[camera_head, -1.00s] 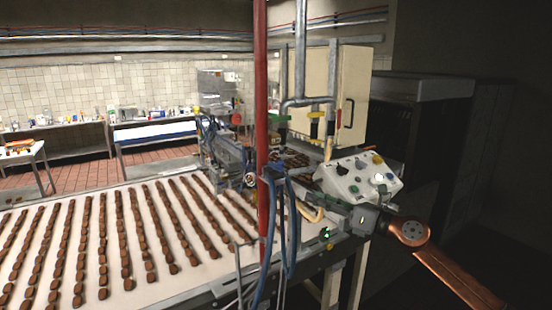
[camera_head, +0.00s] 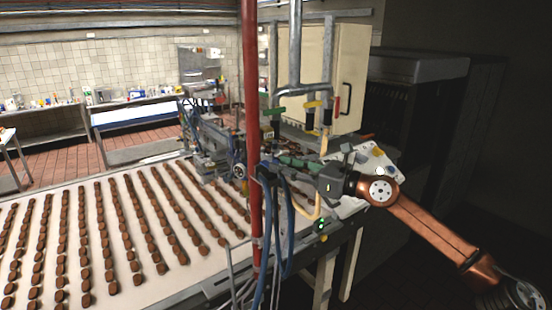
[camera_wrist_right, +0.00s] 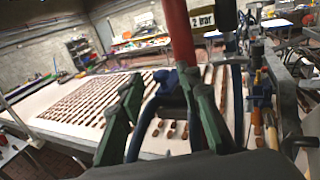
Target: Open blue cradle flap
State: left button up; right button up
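A blue part (camera_head: 266,174), possibly the cradle flap, sits at the red pole (camera_head: 250,110), with blue hoses (camera_head: 290,225) hanging below it. I cannot tell its exact shape or whether it is open. In the right wrist view a blue part (camera_wrist_right: 168,77) shows between the fingers, beside the red pole (camera_wrist_right: 178,30). My right gripper (camera_head: 286,162) reaches in from the right, just right of the pole. Its two dark green fingers (camera_wrist_right: 162,85) stand apart, with no clear grip on anything; whether they touch the blue part is unclear. My left gripper is not in view.
A conveyor (camera_head: 22,195) with rows of chocolate pieces lies to the left. A control panel (camera_head: 372,160) is partly behind my right arm. Coloured-handled valves and pipes (camera_head: 310,92) stand above the gripper. A cream cabinet (camera_head: 350,75) is behind.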

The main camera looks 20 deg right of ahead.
aim_at(275, 161)
jog(key=x, duration=0.2)
jog(key=shift+w+a, duration=0.15)
jog(key=shift+w, duration=0.15)
jog(key=shift+w+a+p, duration=0.15)
jog(key=shift+p, duration=0.15)
jog(key=shift+f, duration=0.1)
jog(key=c, duration=0.9)
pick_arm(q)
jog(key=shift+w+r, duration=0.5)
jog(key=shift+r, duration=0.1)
pick_arm(e)
grip_shut()
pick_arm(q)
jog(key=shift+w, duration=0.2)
